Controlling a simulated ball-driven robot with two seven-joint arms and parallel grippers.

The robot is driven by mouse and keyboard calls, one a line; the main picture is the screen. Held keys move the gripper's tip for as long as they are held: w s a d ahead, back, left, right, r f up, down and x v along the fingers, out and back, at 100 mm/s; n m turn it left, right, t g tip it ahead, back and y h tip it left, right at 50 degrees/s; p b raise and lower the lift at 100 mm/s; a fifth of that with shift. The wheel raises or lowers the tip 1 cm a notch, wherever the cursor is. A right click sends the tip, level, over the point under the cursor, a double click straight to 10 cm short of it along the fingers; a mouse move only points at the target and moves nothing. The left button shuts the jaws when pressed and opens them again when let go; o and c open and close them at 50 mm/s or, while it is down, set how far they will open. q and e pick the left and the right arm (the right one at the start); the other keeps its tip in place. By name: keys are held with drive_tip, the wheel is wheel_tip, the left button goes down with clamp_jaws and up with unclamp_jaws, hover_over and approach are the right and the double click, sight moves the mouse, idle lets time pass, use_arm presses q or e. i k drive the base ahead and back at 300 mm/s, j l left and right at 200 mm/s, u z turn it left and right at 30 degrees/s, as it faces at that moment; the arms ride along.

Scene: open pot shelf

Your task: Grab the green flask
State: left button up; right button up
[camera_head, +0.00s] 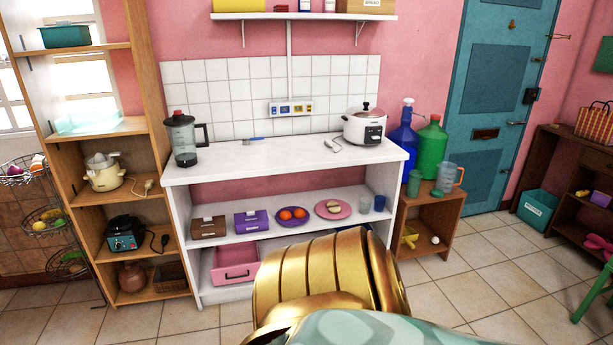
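Neither of my grippers shows in the view. A gold and pale green part of my own body covers the bottom middle.
The wooden stand (447,205) has a lower opening with small yellow and white items. The white counter (255,163) holds a blender (182,139) and a rice cooker (366,126). A blue door (493,110) is behind right. Tiled floor (500,270) in front of the stand is clear.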

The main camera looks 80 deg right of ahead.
sight(415, 179)
drive_tip(key=z, duration=3.5)
